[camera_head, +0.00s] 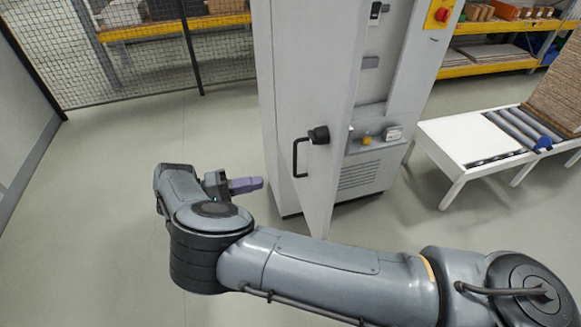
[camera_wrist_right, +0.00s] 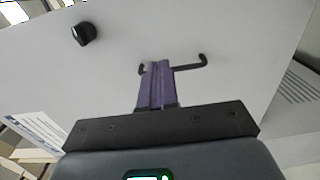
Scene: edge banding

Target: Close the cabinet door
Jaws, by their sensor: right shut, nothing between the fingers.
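The grey cabinet (camera_head: 378,85) stands at the centre of the head view. Its door (camera_head: 310,75) is open and swung out towards me, showing the front panel to its right. A black bar handle (camera_head: 296,158) and a black round knob (camera_head: 319,135) are on the door's outer face. My right gripper (camera_head: 261,183) is shut and empty, its purple fingers pointing at the door from the left, apart from the handle. In the right wrist view the fingers (camera_wrist_right: 157,65) overlap the handle (camera_wrist_right: 188,67), with the knob (camera_wrist_right: 84,34) at upper left. My left gripper is not in view.
A white roller table (camera_head: 455,145) with blue-ended rollers stands right of the cabinet. A mesh fence (camera_head: 150,60) and yellow shelves (camera_head: 490,70) are behind. The floor left of the cabinet is clear.

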